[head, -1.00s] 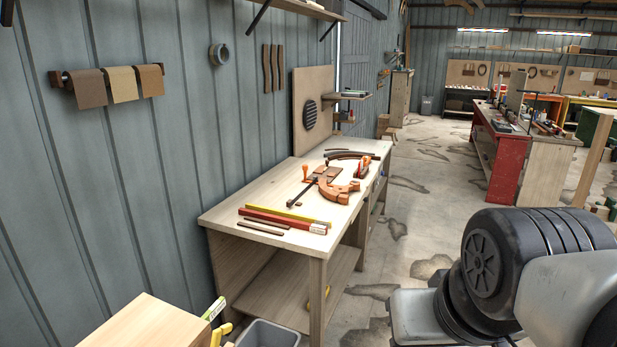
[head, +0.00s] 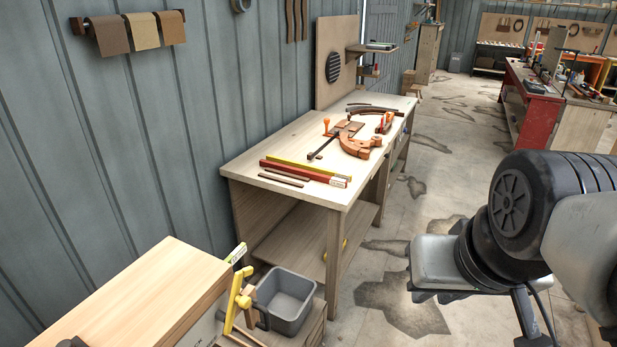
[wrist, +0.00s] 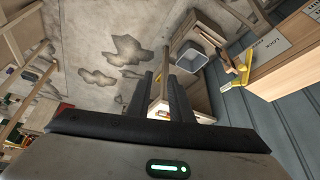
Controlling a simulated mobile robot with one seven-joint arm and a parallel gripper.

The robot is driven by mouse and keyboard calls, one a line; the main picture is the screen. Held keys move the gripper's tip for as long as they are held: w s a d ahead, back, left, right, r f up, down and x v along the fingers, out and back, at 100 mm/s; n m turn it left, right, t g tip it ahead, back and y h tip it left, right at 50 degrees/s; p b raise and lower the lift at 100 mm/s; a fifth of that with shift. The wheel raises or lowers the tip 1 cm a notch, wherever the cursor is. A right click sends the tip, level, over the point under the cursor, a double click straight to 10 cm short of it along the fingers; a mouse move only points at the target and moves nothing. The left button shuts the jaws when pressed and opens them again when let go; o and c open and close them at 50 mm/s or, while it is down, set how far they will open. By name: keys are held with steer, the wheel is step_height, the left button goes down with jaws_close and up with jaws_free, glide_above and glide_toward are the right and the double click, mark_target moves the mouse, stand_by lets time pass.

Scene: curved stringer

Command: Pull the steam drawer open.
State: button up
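A pale wooden box (head: 150,290) stands at the lower left of the head view. In the wrist view its side (wrist: 290,60) carries white labels reading "LOCK". I cannot tell which part, if any, is the steam drawer; no drawer front or handle shows clearly. My gripper (wrist: 163,85) is open and empty in the wrist view. Its two dark fingers are apart, with only distant bench and floor between them. It is well away from the box.
A workbench (head: 240,170) with clamps and wood strips stands along the wall. A grey bin (head: 286,300) and yellow clamp (head: 240,290) sit beside the box. The concrete floor (head: 400,310) is open right of the bench. A red bench (head: 527,90) stands farther back.

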steer(key=w+a+f+m+g+y+b, duration=0.2)
steer(key=a+f+m+g+y+b, duration=0.25)
steer(key=f, duration=0.75)
steer(key=m+t+y+b, duration=0.3)
steer(key=m+y+b, duration=1)
steer(key=m, duration=0.3)
glide_toward(267, 321)
steer(key=shift+n+g, duration=0.25)
steer(key=w+a, duration=0.1)
steer(key=a, duration=0.2)
steer(key=w+a+b, duration=0.1)
steer(key=a, duration=0.2)
steer(key=w+a+f, duration=0.1)
steer(key=a, duration=0.3)
steer(key=shift+f, duration=0.1)
jaws_close()
